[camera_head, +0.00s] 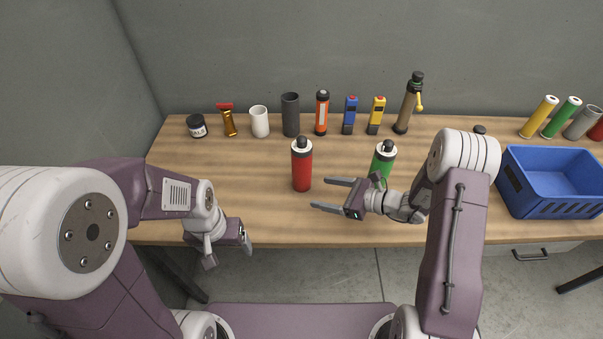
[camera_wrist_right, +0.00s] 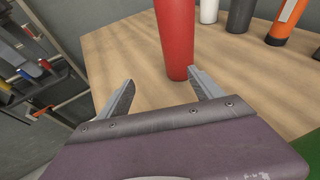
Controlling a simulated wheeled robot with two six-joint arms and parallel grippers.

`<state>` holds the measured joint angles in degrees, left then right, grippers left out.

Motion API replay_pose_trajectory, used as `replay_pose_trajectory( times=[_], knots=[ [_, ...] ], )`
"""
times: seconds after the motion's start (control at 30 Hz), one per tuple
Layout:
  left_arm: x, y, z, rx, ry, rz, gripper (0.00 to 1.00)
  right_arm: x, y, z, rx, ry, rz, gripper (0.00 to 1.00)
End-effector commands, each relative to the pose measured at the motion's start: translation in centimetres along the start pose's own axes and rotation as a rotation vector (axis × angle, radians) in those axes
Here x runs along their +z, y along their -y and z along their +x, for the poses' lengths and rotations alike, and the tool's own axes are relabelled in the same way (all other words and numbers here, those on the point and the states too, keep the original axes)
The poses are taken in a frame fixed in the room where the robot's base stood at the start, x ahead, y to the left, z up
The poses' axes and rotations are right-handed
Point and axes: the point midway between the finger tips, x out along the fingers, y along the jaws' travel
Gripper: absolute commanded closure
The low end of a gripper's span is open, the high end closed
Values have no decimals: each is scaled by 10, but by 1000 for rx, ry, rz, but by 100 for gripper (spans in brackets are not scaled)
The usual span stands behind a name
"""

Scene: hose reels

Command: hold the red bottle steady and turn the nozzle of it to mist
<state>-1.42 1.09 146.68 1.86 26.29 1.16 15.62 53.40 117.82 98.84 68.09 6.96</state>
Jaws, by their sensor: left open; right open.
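The red bottle (camera_head: 302,170) stands upright on the wooden table, with a white collar and a dark nozzle (camera_head: 303,142) on top. My right gripper (camera_head: 319,194) is open and empty, just right of the bottle, its fingers pointing left towards it. In the right wrist view the bottle's lower body (camera_wrist_right: 176,40) stands beyond the open fingertips (camera_wrist_right: 160,82), near the right one; whether they touch is unclear. Its nozzle is out of that view. My left gripper (camera_head: 247,242) is open at the table's front edge, left of and nearer than the bottle.
A green bottle (camera_head: 382,162) stands behind my right wrist. A back row holds a jar (camera_head: 197,126), white cup (camera_head: 260,122), dark cylinder (camera_head: 290,115), orange flashlight (camera_head: 321,113) and other items. A blue crate (camera_head: 556,208) is at right. The table left of the red bottle is clear.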

Motion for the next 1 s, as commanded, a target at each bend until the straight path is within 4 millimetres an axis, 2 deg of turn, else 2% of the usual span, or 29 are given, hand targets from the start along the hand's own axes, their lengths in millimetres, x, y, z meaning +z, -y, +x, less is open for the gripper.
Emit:
replay_pose_trajectory(
  times=[0.03, 0.13, 0.37, 0.47, 0.8, 1.0],
  knots=[
    [1, 0, 6, 0, 0, 0, 19, -9, 10, 2, -40, 20, 31, 24],
    [1, 0, 8, 0, 0, 0, 19, -13, 25, 2, -95, 46, 69, 24],
    [1, 0, 9, 0, 0, 0, 19, -13, 30, 5, -112, 55, 78, 24],
    [1, 0, 14, 0, 0, 0, 19, -14, 30, 17, -109, 53, 76, 24],
    [4, 1, 38, 0, 0, 0, 19, -14, 36, 77, -108, 54, 74, 24],
    [5, 1, 47, 0, 0, 0, 19, -10, 39, 97, -109, 53, 76, 24]
  ],
)
